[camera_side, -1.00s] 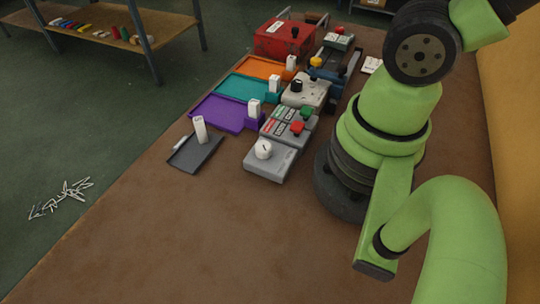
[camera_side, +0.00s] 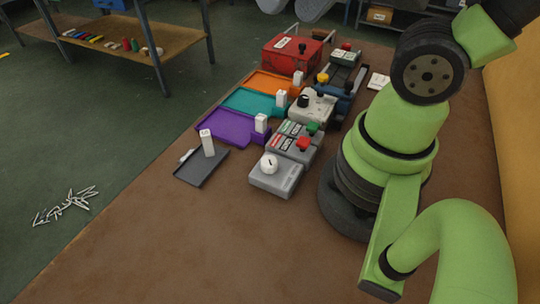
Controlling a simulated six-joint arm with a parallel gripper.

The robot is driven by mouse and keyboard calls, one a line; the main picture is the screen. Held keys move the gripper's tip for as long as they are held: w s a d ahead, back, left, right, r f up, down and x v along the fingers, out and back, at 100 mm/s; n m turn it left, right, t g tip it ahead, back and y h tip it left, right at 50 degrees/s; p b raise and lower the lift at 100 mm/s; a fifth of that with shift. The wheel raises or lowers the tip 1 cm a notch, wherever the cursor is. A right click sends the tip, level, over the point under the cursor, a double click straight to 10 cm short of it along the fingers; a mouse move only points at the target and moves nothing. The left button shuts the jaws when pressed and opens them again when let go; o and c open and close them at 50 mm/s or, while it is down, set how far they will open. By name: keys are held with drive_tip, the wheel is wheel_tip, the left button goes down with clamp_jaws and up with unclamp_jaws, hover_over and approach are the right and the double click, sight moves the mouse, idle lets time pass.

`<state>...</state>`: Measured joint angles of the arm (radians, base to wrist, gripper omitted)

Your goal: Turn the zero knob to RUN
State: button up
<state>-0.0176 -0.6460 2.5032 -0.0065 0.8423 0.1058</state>
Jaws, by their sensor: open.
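A white round knob (camera_side: 269,164) with a dark pointer line sits on a grey box (camera_side: 276,178) at the front of the row. A black knob (camera_side: 303,101) sits on a pale grey box (camera_side: 314,112) farther back. I cannot read labels at either knob, so I cannot tell which is the zero knob or where RUN is. My gripper is out of the picture; nothing is seen touching either knob.
A box with red and green buttons (camera_side: 303,143) stands between the knob boxes. Purple (camera_side: 225,127), teal (camera_side: 250,101) and orange (camera_side: 270,82) trays lie left, with a dark tray (camera_side: 198,171) in front. A red box (camera_side: 291,53) stands behind. The front brown tabletop is clear.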

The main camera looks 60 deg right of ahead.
drive_tip(key=w+f+m+g, duration=0.3)
drive_tip(key=f, duration=0.4)
drive_tip(key=m+g+h, duration=0.2)
drive_tip(key=m+g, duration=0.1)
hover_over(269, 160)
wheel_tip(269, 160, down, 10)
drive_tip(key=shift+f+m+g, duration=0.3)
drive_tip(key=shift+f, duration=4.7)
drive_tip(key=c, duration=0.9)
